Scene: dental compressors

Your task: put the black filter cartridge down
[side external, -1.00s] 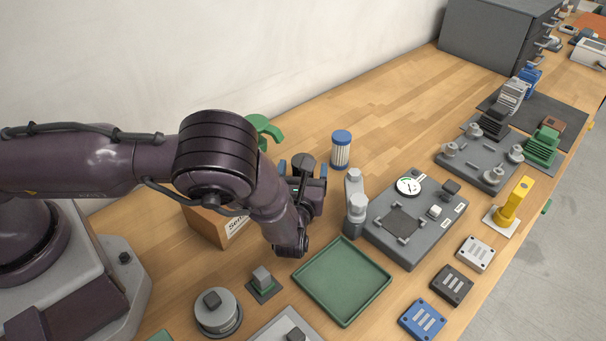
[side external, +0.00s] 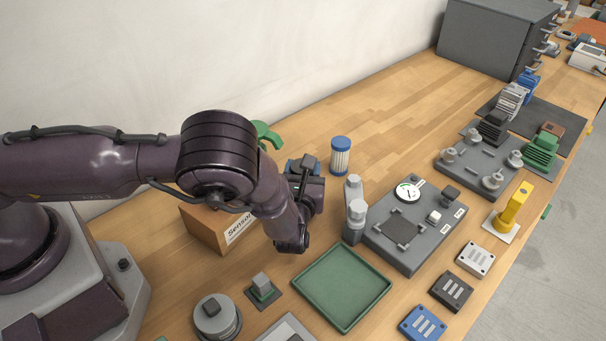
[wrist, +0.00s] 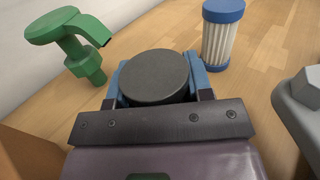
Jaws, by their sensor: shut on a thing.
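The black filter cartridge (wrist: 155,77) is between the blue fingers of my gripper (wrist: 158,80) in the wrist view, its round dark top facing the camera. My gripper is shut on it. In the side external view my gripper (side external: 303,172) is behind the sensor box and left of the blue-capped filter, and the cartridge top (side external: 309,163) just shows above my wrist. The cartridge's lower part is hidden, so I cannot tell whether it touches the table.
A white pleated filter with a blue cap (side external: 340,157) stands close by on the right. A green hooked tool (wrist: 75,40) stands at left in the wrist view. A cardboard box (side external: 215,230), green tray (side external: 342,287) and grey compressor base (side external: 425,243) are nearer. Bare table lies behind.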

